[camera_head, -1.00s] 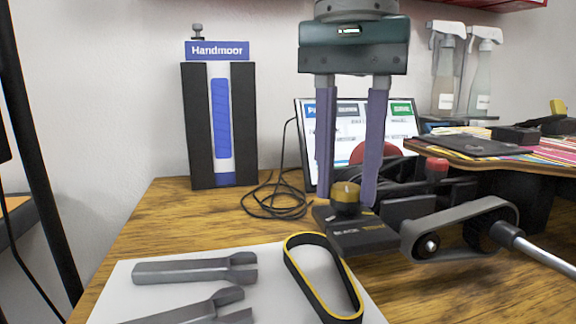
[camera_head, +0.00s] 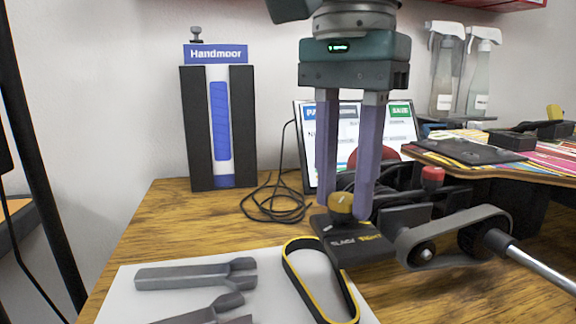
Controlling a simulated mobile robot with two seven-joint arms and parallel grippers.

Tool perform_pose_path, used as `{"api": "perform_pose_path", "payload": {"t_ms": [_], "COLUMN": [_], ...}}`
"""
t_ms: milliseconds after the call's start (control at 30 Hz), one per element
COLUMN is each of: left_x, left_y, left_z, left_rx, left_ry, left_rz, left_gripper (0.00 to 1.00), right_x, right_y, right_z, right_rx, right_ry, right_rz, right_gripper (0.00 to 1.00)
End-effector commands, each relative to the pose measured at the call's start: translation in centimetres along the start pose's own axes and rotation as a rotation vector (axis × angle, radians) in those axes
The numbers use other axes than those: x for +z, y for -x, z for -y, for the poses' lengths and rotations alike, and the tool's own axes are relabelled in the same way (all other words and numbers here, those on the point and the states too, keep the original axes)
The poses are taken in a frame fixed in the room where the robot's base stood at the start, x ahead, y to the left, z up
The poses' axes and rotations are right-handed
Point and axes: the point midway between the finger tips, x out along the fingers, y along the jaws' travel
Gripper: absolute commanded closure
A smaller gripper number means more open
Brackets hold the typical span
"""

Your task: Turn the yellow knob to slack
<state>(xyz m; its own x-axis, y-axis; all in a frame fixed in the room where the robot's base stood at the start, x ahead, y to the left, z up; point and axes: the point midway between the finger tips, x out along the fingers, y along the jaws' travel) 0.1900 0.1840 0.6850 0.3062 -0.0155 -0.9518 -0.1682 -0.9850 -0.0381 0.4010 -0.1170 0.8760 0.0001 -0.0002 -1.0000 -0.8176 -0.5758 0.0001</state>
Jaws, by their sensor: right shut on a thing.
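The yellow knob (camera_head: 340,203) stands on a dark block (camera_head: 350,246) lettered "SLACK" and "TIGHT" on its front. My right gripper (camera_head: 342,210) reaches down from above, its two purple fingers on either side of the knob and shut on it. The fingers partly cover the knob's sides, and its exact pointing direction is hard to read. My left gripper is not in view.
A belt on rollers (camera_head: 455,235) with a metal rod is right of the block. A white mat (camera_head: 255,300) holds grey wrenches (camera_head: 195,275) and a yellow-edged belt loop (camera_head: 318,280). A screen (camera_head: 308,150) and a loose cable (camera_head: 275,205) are behind.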

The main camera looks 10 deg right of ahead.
Motion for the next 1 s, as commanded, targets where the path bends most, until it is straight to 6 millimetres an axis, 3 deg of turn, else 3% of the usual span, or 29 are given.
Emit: {"api": "perform_pose_path", "payload": {"t_ms": [433, 1000], "left_x": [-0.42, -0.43], "left_y": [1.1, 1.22], "left_z": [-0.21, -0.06], "left_rx": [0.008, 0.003], "left_ry": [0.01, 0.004], "left_rz": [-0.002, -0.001], "left_gripper": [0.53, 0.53], "right_x": [-0.01, -0.03], "right_y": [0.07, -0.01], "right_z": [-0.01, -0.01], "right_rx": [0.0, 0.0], "right_ry": [-0.273, -0.336], "right_rz": [0.0, 0.0], "right_gripper": [1.0, 1.0]}}
